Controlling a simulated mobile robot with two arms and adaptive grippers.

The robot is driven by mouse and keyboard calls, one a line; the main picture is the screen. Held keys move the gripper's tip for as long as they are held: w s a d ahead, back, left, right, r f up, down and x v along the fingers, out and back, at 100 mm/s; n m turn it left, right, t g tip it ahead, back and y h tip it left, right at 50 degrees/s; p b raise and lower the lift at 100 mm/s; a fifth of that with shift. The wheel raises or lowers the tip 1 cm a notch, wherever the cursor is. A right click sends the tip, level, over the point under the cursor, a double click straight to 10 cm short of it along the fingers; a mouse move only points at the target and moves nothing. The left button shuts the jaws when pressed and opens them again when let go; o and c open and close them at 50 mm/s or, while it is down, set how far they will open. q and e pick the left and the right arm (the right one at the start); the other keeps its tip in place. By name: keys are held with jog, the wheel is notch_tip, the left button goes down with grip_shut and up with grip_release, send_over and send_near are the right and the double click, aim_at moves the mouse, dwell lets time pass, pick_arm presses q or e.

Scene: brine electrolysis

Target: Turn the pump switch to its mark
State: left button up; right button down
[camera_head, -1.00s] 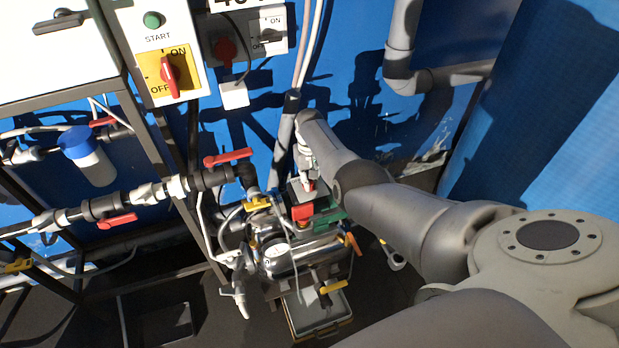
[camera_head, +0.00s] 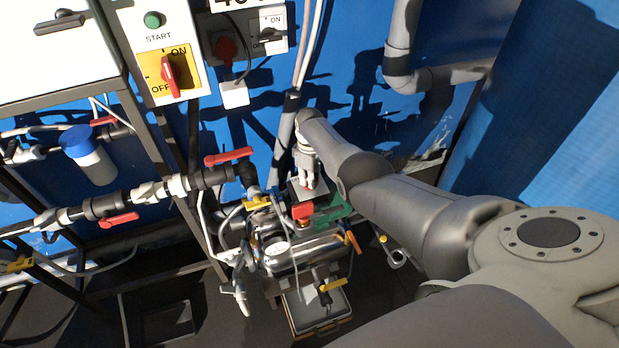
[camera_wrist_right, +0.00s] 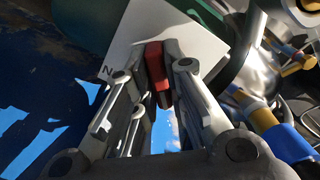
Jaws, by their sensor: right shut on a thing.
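The pump switch is a red knob (camera_wrist_right: 157,72) on a pale square plate (camera_wrist_right: 196,42) in the right wrist view. A dark letter N shows near the plate's left edge; the rest of the lettering and the mark are hidden or out of frame. My right gripper (camera_wrist_right: 160,62) is shut on the red knob, one finger on each side. In the head view my right gripper (camera_head: 309,183) reaches down onto the grey plate (camera_head: 318,194) on top of the pump unit (camera_head: 308,250), and covers most of the knob. My left gripper is not in view.
Valves and pipes, one with a red handle (camera_head: 228,157), crowd the left. A yellow ON/OFF switch (camera_head: 184,77) is on the wall panel. A blue wall (camera_head: 350,60) stands close behind.

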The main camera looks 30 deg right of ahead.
jog(key=shift+n, duration=0.3)
jog(key=c, duration=1.5)
grip_release()
jog(key=shift+r, duration=6)
